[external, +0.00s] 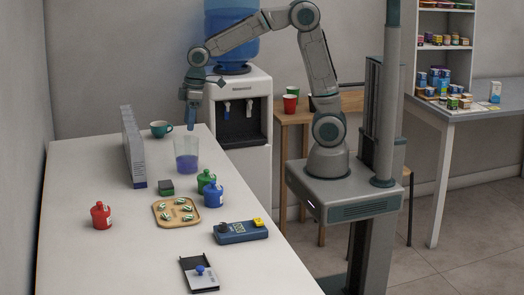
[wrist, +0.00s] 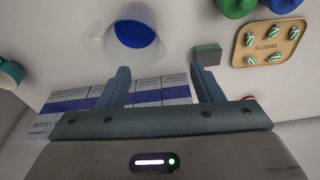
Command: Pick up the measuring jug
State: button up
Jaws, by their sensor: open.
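The measuring jug (external: 186,156) is clear, with blue liquid inside. It stands upright on the white counter near its far end. In the wrist view the jug (wrist: 138,32) shows at the top, left of centre, beyond the fingertips. My gripper (external: 192,127) points down just above the jug in the external view. In the wrist view my gripper (wrist: 160,70) has its two fingers wide apart with nothing between them. The gripper and the jug look apart.
A row of white-and-blue boxes (external: 132,148) stands left of the jug. A teal cup (external: 161,128) is behind. A small green box (external: 166,187), green jar (external: 206,180), blue jar (external: 214,195) and wooden tray (external: 159,222) are nearer. A water cooler (external: 243,150) stands to the right.

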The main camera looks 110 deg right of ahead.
jog(key=r+m+p, duration=0.2)
send_over(187, 140)
jog(key=s, duration=0.2)
jog(key=f, duration=0.5)
jog(key=d+f, duration=0.1)
jog(key=f, duration=0.2)
jog(key=shift+w+f, duration=0.25)
jog(key=shift+w, duration=0.15)
jog(key=shift+w+d+f+p, duration=0.1)
jog(key=shift+d+f+p, duration=0.1)
jog(key=shift+f, duration=0.7)
jog(key=shift+w+d+f+p, duration=0.15)
jog(key=shift+f+p, duration=0.1)
jog(key=shift+f, duration=0.6)
jog(key=shift+w+d+f+p, duration=0.1)
jog(key=shift+f+p, duration=0.1)
jog(key=shift+f, duration=0.7)
grip_shut()
jog(key=shift+r, duration=0.25)
